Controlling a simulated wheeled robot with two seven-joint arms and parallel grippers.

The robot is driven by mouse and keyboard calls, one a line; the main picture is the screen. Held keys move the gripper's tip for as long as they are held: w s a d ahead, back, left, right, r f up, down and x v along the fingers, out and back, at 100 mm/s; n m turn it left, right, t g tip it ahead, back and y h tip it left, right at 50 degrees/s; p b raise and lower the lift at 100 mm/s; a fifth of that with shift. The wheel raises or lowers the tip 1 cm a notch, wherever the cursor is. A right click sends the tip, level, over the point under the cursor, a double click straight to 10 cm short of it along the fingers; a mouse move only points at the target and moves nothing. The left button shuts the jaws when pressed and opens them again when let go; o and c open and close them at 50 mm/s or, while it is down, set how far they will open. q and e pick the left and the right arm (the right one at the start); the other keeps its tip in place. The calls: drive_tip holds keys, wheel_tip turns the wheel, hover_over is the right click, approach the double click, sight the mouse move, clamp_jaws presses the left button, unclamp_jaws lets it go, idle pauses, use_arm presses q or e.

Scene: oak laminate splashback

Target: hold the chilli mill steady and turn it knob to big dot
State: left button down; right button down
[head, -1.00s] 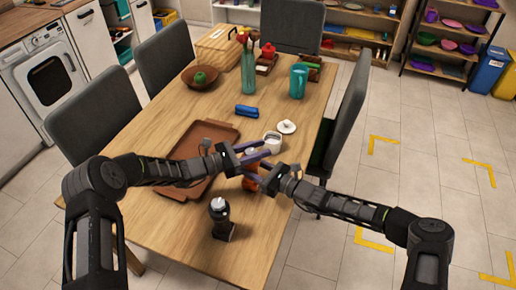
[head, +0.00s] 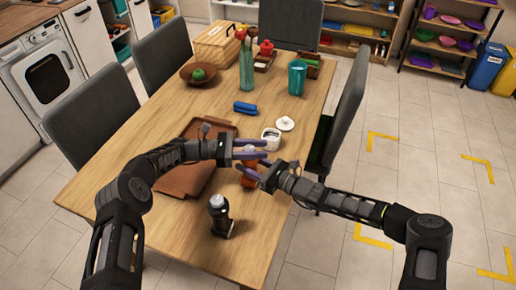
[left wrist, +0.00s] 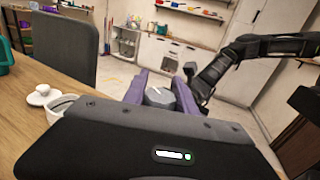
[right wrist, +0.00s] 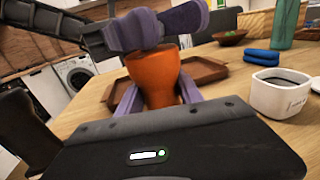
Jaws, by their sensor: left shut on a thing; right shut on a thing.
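The chilli mill (head: 250,181) has an orange body and stands upright near the table's right edge. In the right wrist view its body (right wrist: 160,78) sits between the purple fingers of my right gripper (right wrist: 158,98), which is shut on it. My left gripper (head: 258,149) is above, shut on the grey knob. The knob (left wrist: 160,97) shows between its fingers in the left wrist view, with a pale mark on top. The left fingers hide the knob in the right wrist view. I cannot make out the big dot.
A white pot (head: 270,139) and its lid (head: 285,123) are just behind the mill. A brown tray (head: 185,180) lies to the left, and a black bottle-like item (head: 219,216) stands in front. A blue object (head: 245,108) lies farther back. A chair (head: 347,110) stands at the right.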

use_arm(q)
drive_tip(key=shift+r, duration=0.1)
drive_tip(key=c, duration=1)
unclamp_jaws()
drive_tip(key=shift+o, duration=0.2)
wheel_tip(320, 180, up, 10)
drive_tip(key=shift+d, duration=0.1)
